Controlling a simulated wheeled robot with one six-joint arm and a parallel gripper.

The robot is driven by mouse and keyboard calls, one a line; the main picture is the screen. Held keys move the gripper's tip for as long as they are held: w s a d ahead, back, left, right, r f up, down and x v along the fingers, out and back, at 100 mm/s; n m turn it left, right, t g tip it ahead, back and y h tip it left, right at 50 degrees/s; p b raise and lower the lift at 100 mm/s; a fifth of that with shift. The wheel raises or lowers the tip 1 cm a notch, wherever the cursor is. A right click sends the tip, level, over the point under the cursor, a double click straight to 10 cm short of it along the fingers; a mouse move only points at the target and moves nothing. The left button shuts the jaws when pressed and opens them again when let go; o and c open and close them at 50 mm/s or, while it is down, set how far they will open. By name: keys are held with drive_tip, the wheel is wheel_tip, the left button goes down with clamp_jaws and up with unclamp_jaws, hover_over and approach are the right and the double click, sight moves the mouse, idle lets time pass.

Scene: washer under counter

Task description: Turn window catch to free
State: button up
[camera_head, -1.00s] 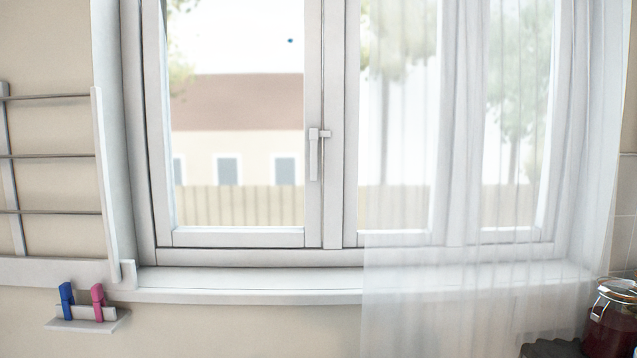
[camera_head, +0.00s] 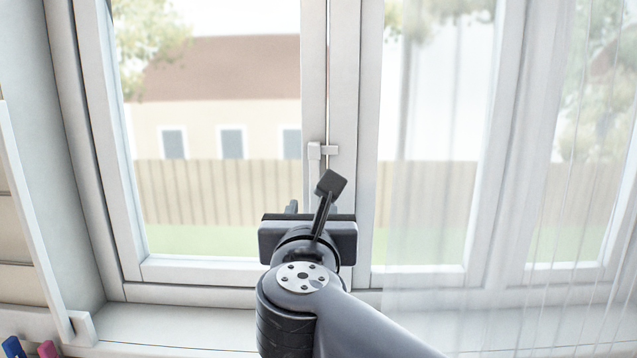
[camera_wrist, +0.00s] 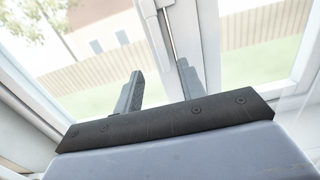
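The window catch (camera_head: 314,151) is white and sits on the middle stile of the window, its top beside a small white keeper (camera_head: 331,150). Its handle pointed straight down earlier; now its lower part is hidden behind my gripper in the head view. In the wrist view a small white piece of the catch (camera_wrist: 164,3) shows at the top edge. My gripper (camera_wrist: 160,68) is open, with its two dark fingers apart and pointing at the window frame. Nothing shows held between them. I cannot tell whether a finger touches the handle.
A sheer curtain (camera_head: 540,200) hangs over the right sash. The white sill (camera_head: 170,325) runs below the window. A blue peg (camera_head: 13,347) and a pink peg (camera_head: 47,349) are at the lower left. The left pane is unobstructed.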

drive_tip(key=w+p, duration=0.1)
drive_tip(key=w, duration=0.8)
drive_tip(key=shift+d, duration=0.15)
clamp_jaws()
